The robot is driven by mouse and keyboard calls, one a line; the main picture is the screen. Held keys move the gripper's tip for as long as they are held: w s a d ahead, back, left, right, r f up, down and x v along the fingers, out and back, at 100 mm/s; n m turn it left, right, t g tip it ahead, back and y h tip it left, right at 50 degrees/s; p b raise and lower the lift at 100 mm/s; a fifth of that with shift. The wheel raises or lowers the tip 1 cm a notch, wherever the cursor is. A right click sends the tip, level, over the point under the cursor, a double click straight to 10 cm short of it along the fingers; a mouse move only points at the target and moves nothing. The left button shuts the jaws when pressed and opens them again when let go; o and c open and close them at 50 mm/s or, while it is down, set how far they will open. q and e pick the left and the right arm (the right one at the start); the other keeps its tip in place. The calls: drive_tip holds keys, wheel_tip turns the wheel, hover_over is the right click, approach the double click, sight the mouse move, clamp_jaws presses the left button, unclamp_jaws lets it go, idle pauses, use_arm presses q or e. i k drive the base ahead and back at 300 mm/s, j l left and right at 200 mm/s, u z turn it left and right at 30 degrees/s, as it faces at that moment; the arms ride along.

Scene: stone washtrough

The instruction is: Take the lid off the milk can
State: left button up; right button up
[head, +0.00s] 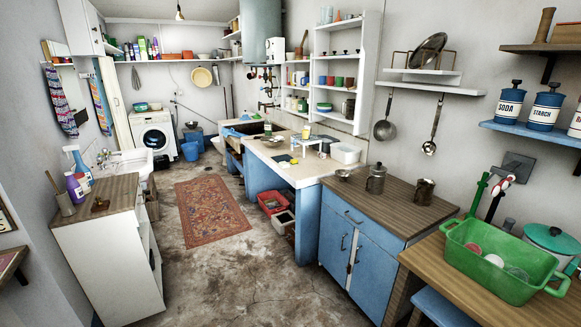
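A grey metal can with a narrower top (376,180) stands upright on the wooden top of the blue cabinet, and it looks like the milk can. Its lid (377,168) appears to sit on top, though it is small and hard to make out. Neither of my grippers is in view.
A dark metal mug (424,191) stands right of the can and a small metal bowl (343,174) left of it. The wooden cabinet top (400,212) is otherwise bare. A green basin (500,268) sits on the nearer table. Open floor (265,285) lies before the blue cabinet (355,255).

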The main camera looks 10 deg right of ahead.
sight(378, 168)
drive_tip(key=i+j+z, duration=0.25)
drive_tip(key=i, duration=0.6)
drive_tip(key=i+j+z, duration=0.1)
drive_tip(key=i+z, duration=0.35)
drive_tip(key=i+j+z, duration=0.25)
drive_tip(key=z, duration=0.15)
drive_tip(key=i+j+z, duration=0.65)
drive_tip(key=j+z, duration=0.2)
drive_tip(key=i+j+z, duration=0.15)
drive_tip(key=j+z, duration=0.15)
drive_tip(key=j, duration=0.15)
drive_tip(key=i+j+z, duration=0.1)
drive_tip(key=j+z, duration=0.15)
drive_tip(key=j, duration=0.15)
drive_tip(key=j+z, duration=0.3)
drive_tip(key=j, duration=0.2)
drive_tip(key=i, duration=0.05)
